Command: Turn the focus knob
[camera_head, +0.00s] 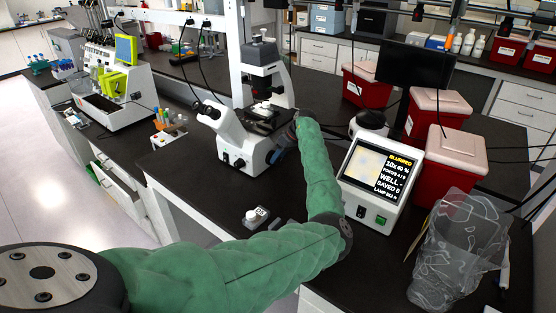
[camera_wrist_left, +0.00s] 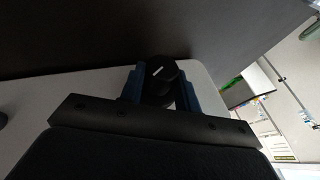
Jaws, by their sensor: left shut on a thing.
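The white and black microscope (camera_head: 232,132) stands on the dark bench in the head view. My left arm reaches to the right side of its base. My left gripper (camera_head: 276,156) is there, and the arm and gripper hide the knob in the head view. In the left wrist view, the gripper's blue fingers (camera_wrist_left: 160,90) are shut on the black focus knob (camera_wrist_left: 160,69), one on each side. The knob carries a short white mark. The monitor (camera_head: 380,175) beside the arm reads "BLURRED", with a focus line that looks like 4/9. My right gripper is not in view.
Red bins with pale lids (camera_head: 449,160) stand right of the monitor. A crumpled clear bag (camera_head: 455,245) lies at the front right. A small white device (camera_head: 256,217) sits on the bench in front of the microscope. The bench left of the microscope is partly clear.

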